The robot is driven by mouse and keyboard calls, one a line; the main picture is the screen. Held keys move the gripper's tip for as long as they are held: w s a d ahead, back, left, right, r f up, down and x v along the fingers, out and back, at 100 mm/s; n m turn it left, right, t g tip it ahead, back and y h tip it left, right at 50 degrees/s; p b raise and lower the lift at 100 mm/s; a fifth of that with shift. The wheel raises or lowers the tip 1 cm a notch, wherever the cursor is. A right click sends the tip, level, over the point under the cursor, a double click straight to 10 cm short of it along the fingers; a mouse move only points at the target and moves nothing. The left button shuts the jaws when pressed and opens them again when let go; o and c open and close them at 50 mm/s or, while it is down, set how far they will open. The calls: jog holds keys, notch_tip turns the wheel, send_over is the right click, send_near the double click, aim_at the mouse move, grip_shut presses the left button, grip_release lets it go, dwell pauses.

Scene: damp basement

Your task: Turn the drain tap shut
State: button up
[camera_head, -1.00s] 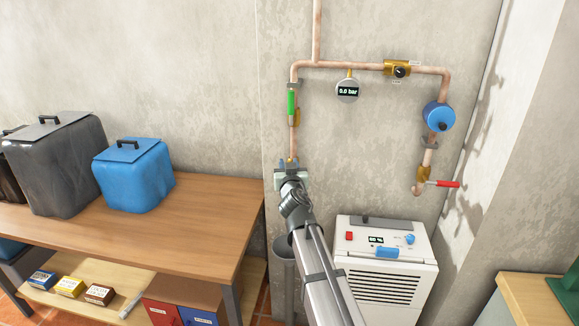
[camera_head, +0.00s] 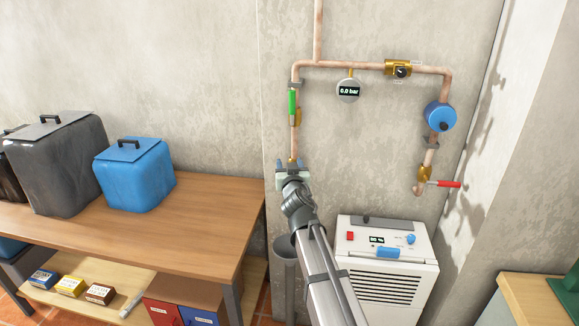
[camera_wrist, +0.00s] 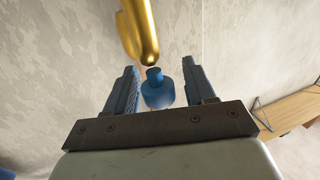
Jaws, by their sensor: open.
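A brass tap body (camera_head: 293,160) sits at the foot of the left copper pipe, largely hidden behind my gripper in the head view. The wrist view shows a curved brass part (camera_wrist: 140,30) and, near its lower end, a blue knob-like piece (camera_wrist: 158,92) with a narrow neck. My gripper (camera_head: 294,166) is open at this tap. In the wrist view its two blue-grey fingers (camera_wrist: 158,88) stand on either side of the blue piece, with a visible gap on both sides. I cannot tell how far the tap is turned.
Higher on that pipe is a green-handled valve (camera_head: 292,102). A digital gauge (camera_head: 348,91), a blue round device (camera_head: 440,116) and a red-handled valve (camera_head: 445,183) are to the right. A white dehumidifier-like unit (camera_head: 385,275) stands below. A wooden table (camera_head: 215,210) is at left.

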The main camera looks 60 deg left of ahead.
jog(key=shift+d, duration=0.1)
jog(key=v, duration=1.3)
jog(key=shift+s+d, duration=0.25)
jog(key=s+a+f+n+g, duration=0.1)
jog(key=s+a+n, duration=0.2)
jog(key=s+a, duration=0.8)
jog(key=w+d+m+t+h, duration=0.7)
jog(key=m+t, duration=0.1)
jog(key=m, duration=0.1)
jog(key=x, duration=1.3)
jog(key=shift+a+r, duration=0.4)
jog(key=shift+a, duration=0.05)
